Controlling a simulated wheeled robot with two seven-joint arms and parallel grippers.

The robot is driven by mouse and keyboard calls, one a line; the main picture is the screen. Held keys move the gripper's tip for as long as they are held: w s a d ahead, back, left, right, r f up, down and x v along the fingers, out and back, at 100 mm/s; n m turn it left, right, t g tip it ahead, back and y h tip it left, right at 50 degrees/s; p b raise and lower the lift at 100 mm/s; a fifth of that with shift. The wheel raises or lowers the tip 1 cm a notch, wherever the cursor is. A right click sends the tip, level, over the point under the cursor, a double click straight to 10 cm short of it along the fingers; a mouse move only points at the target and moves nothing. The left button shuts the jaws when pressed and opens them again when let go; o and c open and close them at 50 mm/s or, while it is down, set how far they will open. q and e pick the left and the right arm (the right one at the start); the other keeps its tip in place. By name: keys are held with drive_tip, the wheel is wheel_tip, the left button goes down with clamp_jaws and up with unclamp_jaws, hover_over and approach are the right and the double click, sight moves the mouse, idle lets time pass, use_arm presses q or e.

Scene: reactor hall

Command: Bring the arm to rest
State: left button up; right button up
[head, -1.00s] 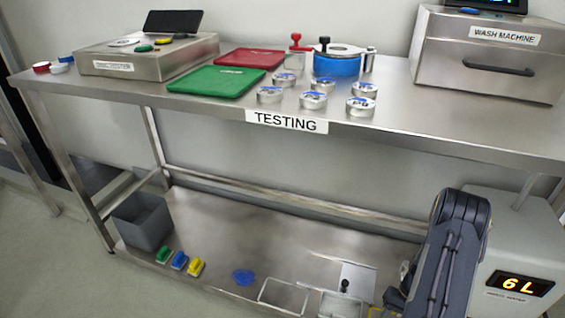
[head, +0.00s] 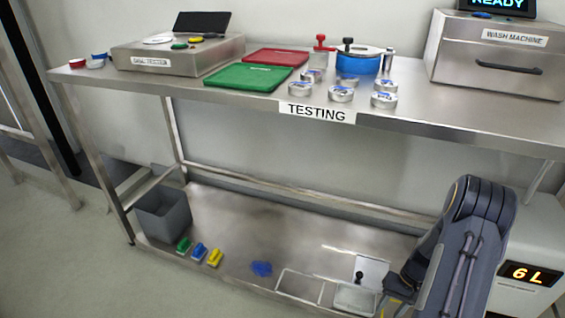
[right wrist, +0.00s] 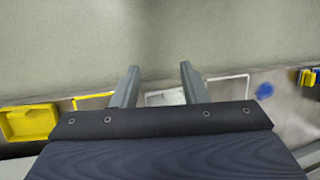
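My right arm (head: 468,235) comes in at the lower right of the head view, folded in front of the lower shelf. Its gripper is mostly hidden or out of frame there. In the right wrist view my right gripper (right wrist: 158,82) has its two fingers spread apart, with nothing between them. Beyond the fingers lie the shelf edge and a white tray (right wrist: 165,97). My left gripper is not in the head view.
The steel table (head: 420,118) carries a green mat (head: 248,77), a red mat (head: 290,58), several small round tins and a wash machine (head: 498,58). The lower shelf (head: 240,220) holds a grey bin (head: 163,216), brushes (head: 200,252) and a blue item (head: 261,268). Floor at left is clear.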

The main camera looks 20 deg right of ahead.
drive_tip(key=w+a+r+n+t, duration=0.1)
drive_tip(key=w+a+r+t, duration=0.1)
drive_tip(key=a+r, duration=0.65)
drive_tip(key=w+a+r+n+t, duration=0.1)
drive_tip(key=a+r, duration=0.2)
drive_tip(key=r, duration=1)
drive_tip(key=s+a+r+n+t, duration=0.4)
drive_tip(key=s+a+r, duration=0.5)
drive_tip(key=s+a, duration=0.25)
wheel_tip(320, 180, up, 32)
drive_tip(key=a+p, duration=0.1)
drive_tip(key=p, duration=3.1)
drive_tip(key=shift+r+p, duration=0.2)
drive_tip(key=shift+p, duration=0.2)
drive_tip(key=shift+d, duration=0.1)
